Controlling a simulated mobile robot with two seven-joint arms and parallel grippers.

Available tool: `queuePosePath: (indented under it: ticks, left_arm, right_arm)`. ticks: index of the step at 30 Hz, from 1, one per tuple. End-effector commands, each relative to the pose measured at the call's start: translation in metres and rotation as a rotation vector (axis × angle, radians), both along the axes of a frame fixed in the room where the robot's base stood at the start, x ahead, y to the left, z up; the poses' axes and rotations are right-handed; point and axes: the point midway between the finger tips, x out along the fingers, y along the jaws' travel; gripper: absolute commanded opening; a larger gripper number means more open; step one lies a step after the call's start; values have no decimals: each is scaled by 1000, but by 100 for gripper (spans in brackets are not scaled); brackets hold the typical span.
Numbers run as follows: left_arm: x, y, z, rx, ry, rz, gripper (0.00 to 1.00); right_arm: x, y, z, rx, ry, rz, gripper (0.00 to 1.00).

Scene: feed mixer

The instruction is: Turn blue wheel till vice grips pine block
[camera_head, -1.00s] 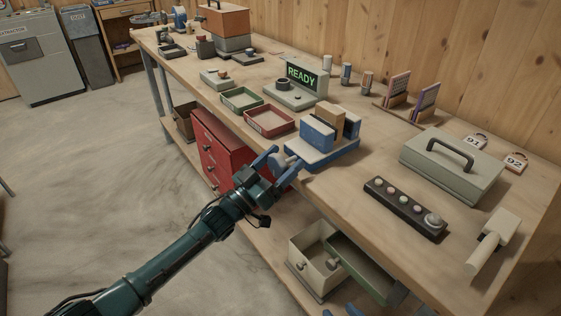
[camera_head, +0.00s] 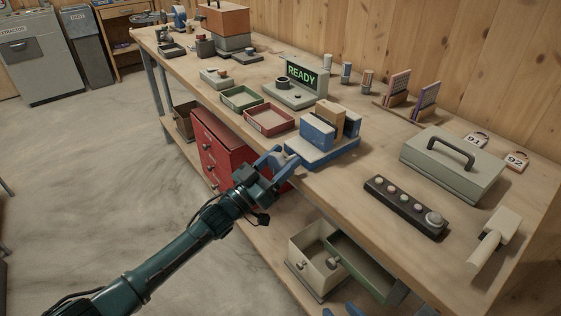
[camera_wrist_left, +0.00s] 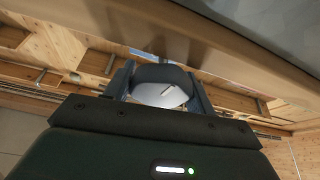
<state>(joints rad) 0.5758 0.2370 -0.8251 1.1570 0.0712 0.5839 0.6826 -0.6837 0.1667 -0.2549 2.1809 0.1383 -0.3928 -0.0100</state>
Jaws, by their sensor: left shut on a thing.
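The blue vice (camera_head: 322,152) stands at the bench's front edge, with the pine block (camera_head: 331,112) upright between its jaws. The block sits close to the front jaw (camera_head: 316,134); I cannot tell whether both jaws touch it. My left gripper (camera_head: 275,163) is at the vice's front end, shut on the wheel, which it mostly hides in the head view. Two blue tips of my right gripper (camera_head: 351,312) show apart at the bottom edge.
A red drawer cabinet (camera_head: 222,150) stands below and behind my left gripper. Red (camera_head: 270,119) and green (camera_head: 241,98) trays and a READY display (camera_head: 302,76) lie beyond the vice. A button strip (camera_head: 405,207) and grey toolbox (camera_head: 453,165) lie right. An open drawer (camera_head: 365,268) juts out below.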

Motion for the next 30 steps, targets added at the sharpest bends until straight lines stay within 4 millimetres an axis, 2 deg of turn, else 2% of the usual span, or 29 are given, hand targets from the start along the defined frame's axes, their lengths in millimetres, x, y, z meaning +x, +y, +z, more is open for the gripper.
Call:
queuePosePath:
  ticks: [6,21,30]
  left_arm:
    - [0,0,-4,77,-103,0,32]
    - [-2,-1,-3,280,-383,-1,32]
    - [-3,-1,-2,334,-457,0,32]
  right_arm:
    - [2,-1,-9,12,-17,-6,36]
    - [-5,-14,0,5,-108,-36,36]
    - [-7,-16,4,3,-128,-39,36]
